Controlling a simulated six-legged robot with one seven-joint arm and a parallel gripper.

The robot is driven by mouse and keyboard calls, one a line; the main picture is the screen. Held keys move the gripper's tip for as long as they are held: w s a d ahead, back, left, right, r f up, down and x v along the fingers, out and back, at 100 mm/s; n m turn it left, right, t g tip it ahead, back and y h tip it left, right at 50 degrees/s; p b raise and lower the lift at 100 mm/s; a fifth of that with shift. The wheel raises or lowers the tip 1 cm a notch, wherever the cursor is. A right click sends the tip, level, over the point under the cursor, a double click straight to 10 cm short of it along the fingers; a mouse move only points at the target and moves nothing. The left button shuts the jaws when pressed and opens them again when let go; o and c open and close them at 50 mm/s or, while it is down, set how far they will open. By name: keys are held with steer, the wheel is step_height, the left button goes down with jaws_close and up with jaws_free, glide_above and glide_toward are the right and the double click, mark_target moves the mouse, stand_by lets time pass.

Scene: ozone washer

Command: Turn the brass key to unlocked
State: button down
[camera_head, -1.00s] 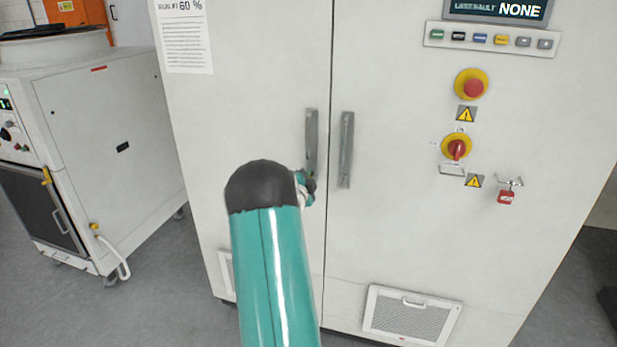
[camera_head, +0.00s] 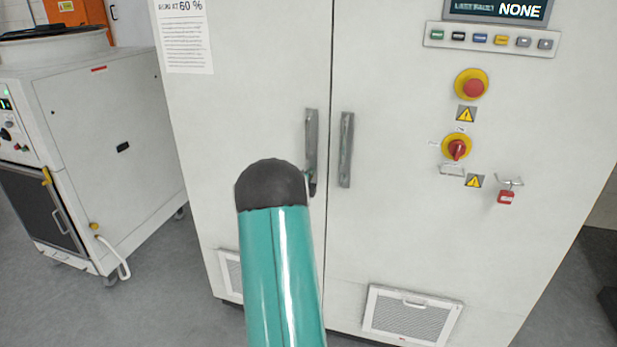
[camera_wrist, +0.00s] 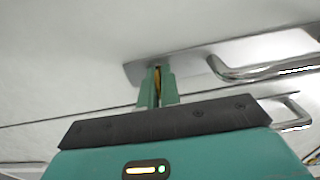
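In the wrist view, my gripper (camera_wrist: 158,85) has its two green fingers close together at a metal plate on the white cabinet. A thin brass-coloured piece (camera_wrist: 157,73), which looks like the brass key, shows between the fingertips. They appear shut on it, and most of it is hidden. Which way the key is turned cannot be read. In the head view, my arm covers the gripper and the key. The left door handle (camera_head: 311,140) stands just beyond my arm's black joint.
The right door handle (camera_head: 346,150) stands beside the door seam. Further right are a red emergency button (camera_head: 473,88), a red rotary switch (camera_head: 457,149) and a red padlock (camera_head: 506,197). A white machine (camera_head: 120,150) stands at the left. Grey floor (camera_head: 170,300) lies between.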

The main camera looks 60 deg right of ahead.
steer(key=c, duration=1.6)
jaws_free()
steer(key=shift+a, duration=0.1)
steer(key=a, duration=0.4)
steer(key=s+a, duration=0.1)
steer(key=a, duration=0.4)
steer(key=s+a, duration=0.1)
steer(key=a, duration=0.3)
steer(key=shift+s+a, duration=0.1)
steer(key=shift+a, duration=0.15)
